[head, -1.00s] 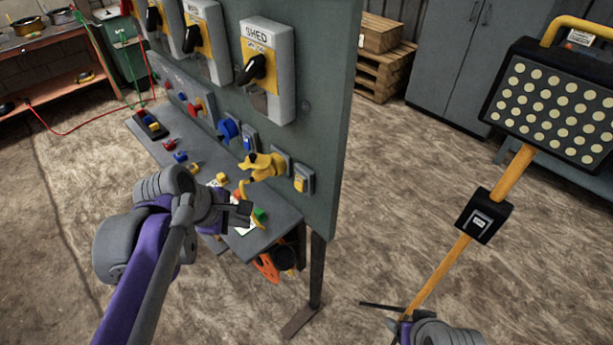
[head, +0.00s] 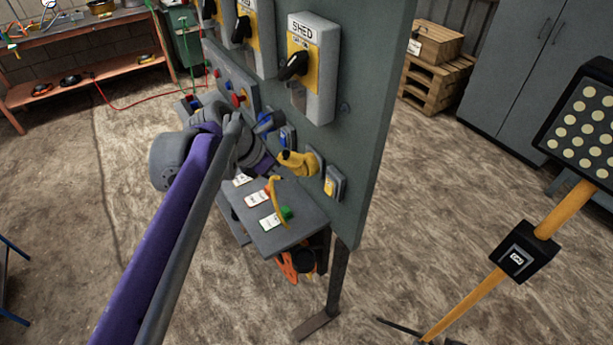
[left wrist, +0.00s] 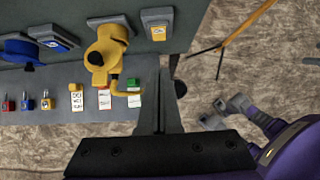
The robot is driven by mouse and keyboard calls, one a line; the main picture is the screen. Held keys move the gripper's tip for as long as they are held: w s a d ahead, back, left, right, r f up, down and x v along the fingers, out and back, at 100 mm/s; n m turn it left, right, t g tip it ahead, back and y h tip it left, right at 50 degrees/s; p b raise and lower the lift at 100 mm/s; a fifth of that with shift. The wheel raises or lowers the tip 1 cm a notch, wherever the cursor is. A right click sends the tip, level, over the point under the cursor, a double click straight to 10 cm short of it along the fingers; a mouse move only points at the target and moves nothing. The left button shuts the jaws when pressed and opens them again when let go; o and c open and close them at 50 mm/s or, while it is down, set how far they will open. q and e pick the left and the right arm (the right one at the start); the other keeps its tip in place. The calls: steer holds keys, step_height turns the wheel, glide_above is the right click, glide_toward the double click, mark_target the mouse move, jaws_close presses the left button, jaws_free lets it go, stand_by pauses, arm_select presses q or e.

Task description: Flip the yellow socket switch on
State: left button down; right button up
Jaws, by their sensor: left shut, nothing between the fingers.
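The yellow socket (head: 297,162) sits low on the grey panel, with a yellow plug and a bent yellow cable. Its yellow switch (head: 333,184) is on a small grey box just right of it. In the left wrist view the switch (left wrist: 158,28) is at the top, right of the socket (left wrist: 108,48). My left gripper (head: 268,166) is close to the panel, left of the yellow socket in the head view, partly hidden by its arm. Its fingers (left wrist: 162,80) are shut and empty, pointing toward the panel below the switch. Part of my right arm (left wrist: 245,108) shows in the left wrist view.
A blue socket (head: 268,122) is left of the yellow one. Above is the SHED isolator box (head: 313,70). A shelf (head: 285,228) under the sockets holds tags and padlocks. A lamp stand (head: 470,300) stands at right; open floor lies between.

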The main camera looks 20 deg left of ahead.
mark_target(329, 184)
arm_select(q)
steer(key=x, duration=0.3)
steer(key=w+r+x, duration=0.1)
steer(key=x, duration=0.3)
steer(key=d+x, duration=0.1)
steer(key=x, duration=0.3)
steer(key=shift+w+d, duration=0.1)
steer(key=shift+w, duration=0.25)
steer(key=shift+w+d+f, duration=0.1)
steer(key=shift+w+d, duration=0.2)
steer(key=shift+w, duration=0.1)
steer(key=shift+w+d+g, duration=0.3)
steer(key=shift+w+y, duration=0.1)
steer(key=shift+y, duration=0.2)
